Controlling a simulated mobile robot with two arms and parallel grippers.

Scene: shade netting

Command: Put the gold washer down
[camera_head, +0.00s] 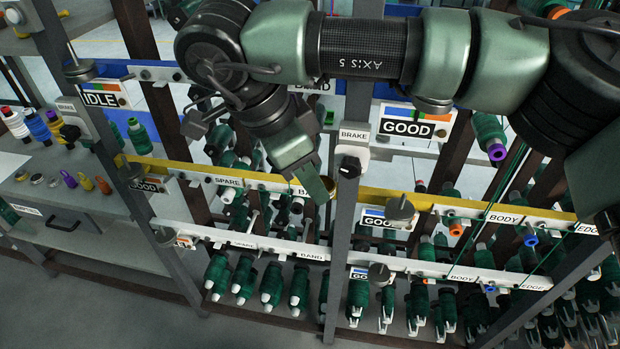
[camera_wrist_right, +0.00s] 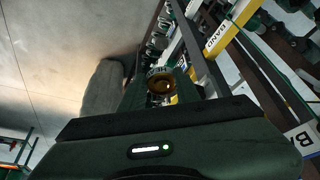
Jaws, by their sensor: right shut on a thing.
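In the head view a sliver of the gold washer (camera_head: 332,186) shows beside the fingertips of my right gripper (camera_head: 322,186). This gripper is shut on the washer and points down in front of the rack, just left of the grey upright. The fingers hide much of the washer in the head view. My left gripper is not in view.
A grey upright (camera_head: 345,240) with a BRAKE box (camera_head: 354,140) stands close beside the gripper. Yellow and white rails (camera_head: 230,181) cross behind it, with green bobbins below. A grey bench (camera_head: 70,200) at left holds spools and small rings.

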